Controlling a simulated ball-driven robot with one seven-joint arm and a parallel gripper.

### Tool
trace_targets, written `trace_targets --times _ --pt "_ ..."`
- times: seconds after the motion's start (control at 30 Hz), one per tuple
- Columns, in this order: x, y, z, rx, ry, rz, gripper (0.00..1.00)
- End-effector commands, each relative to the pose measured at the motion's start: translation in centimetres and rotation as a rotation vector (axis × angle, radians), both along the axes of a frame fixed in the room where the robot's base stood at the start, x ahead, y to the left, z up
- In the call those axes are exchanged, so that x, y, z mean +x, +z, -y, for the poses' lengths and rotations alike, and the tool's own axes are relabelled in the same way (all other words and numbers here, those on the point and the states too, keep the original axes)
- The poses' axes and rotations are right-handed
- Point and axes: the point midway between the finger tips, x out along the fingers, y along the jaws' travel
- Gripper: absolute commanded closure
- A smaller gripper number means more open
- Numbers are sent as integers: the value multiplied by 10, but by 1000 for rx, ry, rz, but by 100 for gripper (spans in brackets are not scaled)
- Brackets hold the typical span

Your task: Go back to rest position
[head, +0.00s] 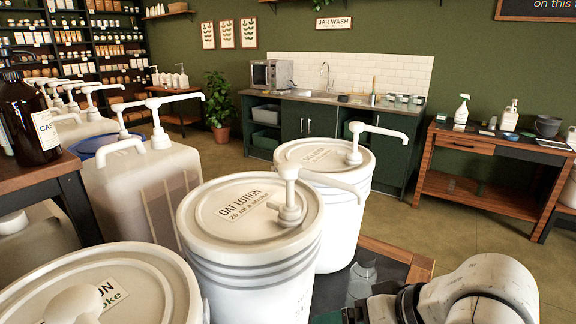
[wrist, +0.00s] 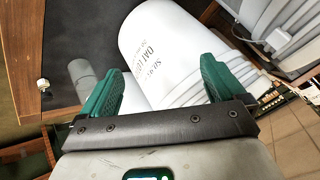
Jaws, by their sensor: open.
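My gripper (wrist: 162,66) is open in the wrist view, its two green fingers spread apart with nothing held between them. A white bucket marked OAT LOTION (wrist: 160,45) lies beyond the fingers; whether a finger touches it I cannot tell. In the head view this bucket (head: 255,268) stands upright, with a white pump (head: 290,200) on its lid. My pale arm enters at the bottom right, close to the bucket's right side. The fingers are mostly cut off by the lower edge there.
Another white pump bucket (head: 335,200) stands just behind, and a third (head: 100,290) at the front left. A large translucent jug (head: 150,195) is further left, beside a brown bottle (head: 28,125). Open floor (head: 400,215) lies towards the sink counter (head: 310,125) and wooden side table (head: 480,190).

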Motion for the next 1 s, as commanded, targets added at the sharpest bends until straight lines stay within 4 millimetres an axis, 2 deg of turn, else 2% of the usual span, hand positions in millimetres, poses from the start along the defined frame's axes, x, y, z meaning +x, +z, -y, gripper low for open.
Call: trace_targets --times 0.03,0.17,0.27,0.37,0.5,0.6,0.7,0.8,0.83,1.0 --pt "-5 -17 0 21 -23 -14 4" --pt "-19 -61 13 22 -97 -38 4" --pt "-40 -102 28 -12 -149 -79 4" --pt "-71 -147 48 -76 -193 -134 4" --pt "-130 -205 85 -214 -233 -230 4" --pt "-176 -236 116 -330 -239 -299 4" --pt "-213 -255 143 -429 -235 -351 4" --pt "-238 -263 162 -501 -227 -386 4" --pt "-244 -265 167 -515 -226 -393 4" --pt "-244 -265 167 -515 -226 -393 4"
